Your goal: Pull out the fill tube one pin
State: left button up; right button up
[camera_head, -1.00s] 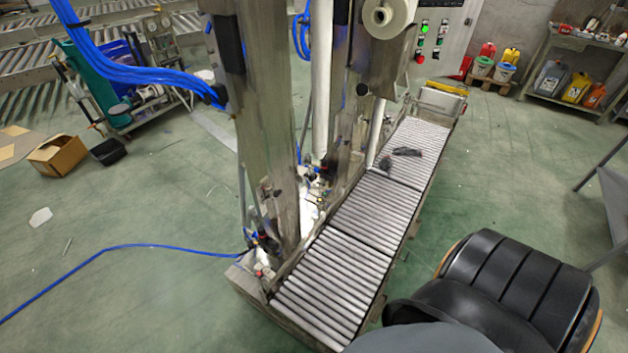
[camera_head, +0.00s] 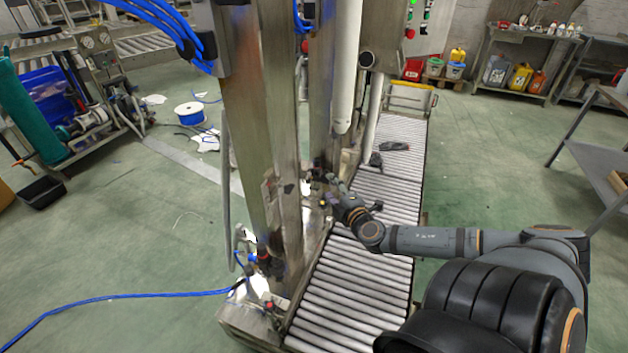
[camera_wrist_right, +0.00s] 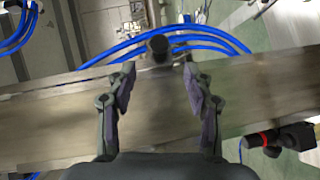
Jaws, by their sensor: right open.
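My right gripper (camera_head: 327,180) reaches in over the roller conveyor (camera_head: 350,275) to the steel frame below the white tubes. In the right wrist view my gripper (camera_wrist_right: 159,72) is open, its two fingers apart with nothing between them. A dark round knob (camera_wrist_right: 158,46), possibly the pin's head, shows just beyond the fingertips, roughly centred between them and apart from both. One white fill tube (camera_head: 347,65) hangs upright in front, and another pale tube (camera_head: 370,120) stands behind it. I cannot tell which is tube one. My left gripper is not in view.
A steel column (camera_head: 265,140) stands left of my right gripper. Blue hoses (camera_wrist_right: 205,40) arc behind the knob. A dark tool-like object (camera_head: 395,146) lies on the far rollers.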

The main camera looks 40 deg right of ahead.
aim_at(320, 174)
pick_arm(q)
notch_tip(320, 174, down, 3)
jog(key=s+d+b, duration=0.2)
jog(key=b, duration=0.1)
pick_arm(e)
jog(key=x, duration=0.1)
jog(key=b+x, duration=0.1)
jog(key=x, duration=0.3)
jog(key=shift+d+f, duration=0.1)
jog(key=shift+f, duration=0.2)
jog(key=x, duration=0.1)
jog(key=b+x, duration=0.1)
jog(key=x, duration=0.2)
jog(key=shift+d+r, duration=0.15)
jog(key=shift+r, duration=0.15)
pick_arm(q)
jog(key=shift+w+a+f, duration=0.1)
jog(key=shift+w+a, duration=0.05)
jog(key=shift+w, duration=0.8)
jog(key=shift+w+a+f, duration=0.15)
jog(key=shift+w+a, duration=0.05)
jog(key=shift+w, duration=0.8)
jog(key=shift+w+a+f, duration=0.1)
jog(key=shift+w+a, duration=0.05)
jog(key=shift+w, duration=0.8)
pick_arm(e)
jog(key=shift+w+d, duration=0.1)
jog(key=shift+w, duration=0.6)
jog(key=shift+c, duration=0.4)
